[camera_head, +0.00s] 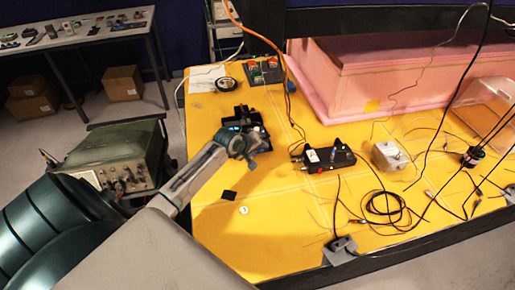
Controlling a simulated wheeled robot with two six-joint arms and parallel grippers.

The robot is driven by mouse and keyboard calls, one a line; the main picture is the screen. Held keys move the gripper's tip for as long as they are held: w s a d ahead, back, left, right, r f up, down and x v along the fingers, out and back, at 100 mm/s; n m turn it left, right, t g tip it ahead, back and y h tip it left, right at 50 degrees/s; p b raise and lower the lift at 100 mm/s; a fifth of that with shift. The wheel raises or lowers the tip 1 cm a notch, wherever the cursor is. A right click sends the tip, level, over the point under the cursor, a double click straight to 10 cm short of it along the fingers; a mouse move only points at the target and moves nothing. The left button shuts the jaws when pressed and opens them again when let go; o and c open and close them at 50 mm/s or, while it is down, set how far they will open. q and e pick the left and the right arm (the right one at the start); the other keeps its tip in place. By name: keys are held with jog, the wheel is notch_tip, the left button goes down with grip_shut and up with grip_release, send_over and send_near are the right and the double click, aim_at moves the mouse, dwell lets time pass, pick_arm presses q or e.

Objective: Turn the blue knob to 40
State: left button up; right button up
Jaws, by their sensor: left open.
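My left arm comes in from the lower left. Its gripper (252,142) is open, over the left part of the yellow table, at a dark device (240,115) with small blue parts. I cannot tell whether they touch. To the right of the gripper, and apart from it, a black box (323,158) lies on the table. A small dark bluish knob (338,144) stands on its top. Its markings and setting are too small to read. My right gripper is not in view.
A white box (389,155), loose black cables (385,207) and a pink foam enclosure (380,75) take up the right and back. A green instrument (118,160) stands left of the table.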

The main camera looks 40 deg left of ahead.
pick_arm(q)
jog(key=c, duration=0.9)
grip_shut()
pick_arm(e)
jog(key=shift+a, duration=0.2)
